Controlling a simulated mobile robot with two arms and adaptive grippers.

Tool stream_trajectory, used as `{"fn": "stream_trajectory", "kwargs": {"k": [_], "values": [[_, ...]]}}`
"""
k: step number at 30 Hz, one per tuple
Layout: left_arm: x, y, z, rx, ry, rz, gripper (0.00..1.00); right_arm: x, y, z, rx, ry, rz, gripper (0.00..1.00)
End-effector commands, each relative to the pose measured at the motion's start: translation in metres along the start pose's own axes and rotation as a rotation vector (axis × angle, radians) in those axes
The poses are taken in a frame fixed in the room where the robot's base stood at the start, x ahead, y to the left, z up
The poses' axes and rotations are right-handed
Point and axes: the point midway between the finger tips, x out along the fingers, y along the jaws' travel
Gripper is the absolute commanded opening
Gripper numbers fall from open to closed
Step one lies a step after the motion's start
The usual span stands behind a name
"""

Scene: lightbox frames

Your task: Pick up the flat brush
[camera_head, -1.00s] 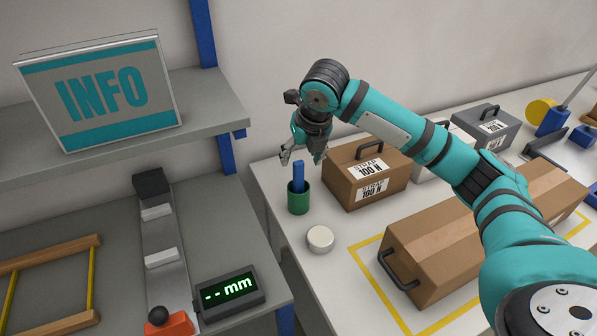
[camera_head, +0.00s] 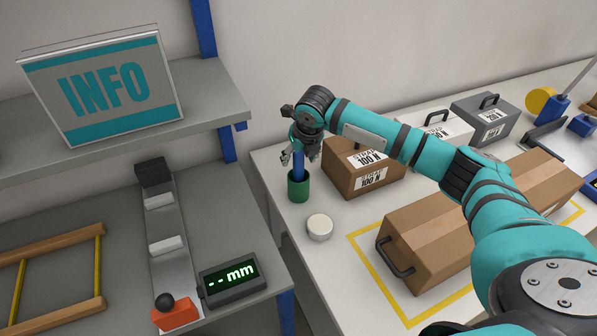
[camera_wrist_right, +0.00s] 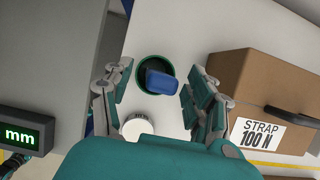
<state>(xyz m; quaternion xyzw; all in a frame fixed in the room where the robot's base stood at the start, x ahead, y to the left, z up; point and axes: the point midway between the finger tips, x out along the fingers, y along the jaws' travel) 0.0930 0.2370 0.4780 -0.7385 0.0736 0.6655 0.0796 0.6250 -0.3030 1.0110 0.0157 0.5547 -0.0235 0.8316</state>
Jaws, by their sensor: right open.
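The flat brush (camera_head: 298,165) shows as a blue upright piece standing in a green cup (camera_head: 299,187) on the white table. In the right wrist view the blue top of the brush (camera_wrist_right: 162,83) leans over the cup's rim (camera_wrist_right: 143,84). My right gripper (camera_head: 299,158) is right above the cup, pointing down. In the wrist view its open fingers (camera_wrist_right: 153,92) stand on both sides of the brush, with a gap on each side. The brush's lower end is hidden in the cup. My left gripper is not in view.
A white round lid-like object (camera_head: 320,227) lies in front of the cup. A brown box labelled STRAP 100 N (camera_head: 350,183) stands close to its right. A long brown box (camera_head: 440,240) lies farther right. A grey bench with a mm display (camera_head: 232,283) is at left.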

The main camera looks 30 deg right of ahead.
Motion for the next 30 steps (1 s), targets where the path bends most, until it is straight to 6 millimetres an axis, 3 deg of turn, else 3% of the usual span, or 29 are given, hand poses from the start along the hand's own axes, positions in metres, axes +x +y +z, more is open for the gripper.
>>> {"fn": "stream_trajectory", "kwargs": {"k": [4,9,17,30], "values": [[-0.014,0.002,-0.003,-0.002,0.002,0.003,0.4,0.02,0.0,-0.002,0.001,0.006,-0.001,0.58],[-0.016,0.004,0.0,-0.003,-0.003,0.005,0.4,0.042,0.0,-0.002,0.001,0.002,-0.001,0.58],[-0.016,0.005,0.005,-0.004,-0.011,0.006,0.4,0.046,-0.001,-0.002,-0.001,0.001,-0.001,0.58],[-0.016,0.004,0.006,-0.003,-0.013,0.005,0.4,0.045,-0.001,-0.002,0.0,0.001,-0.001,0.01]]}}
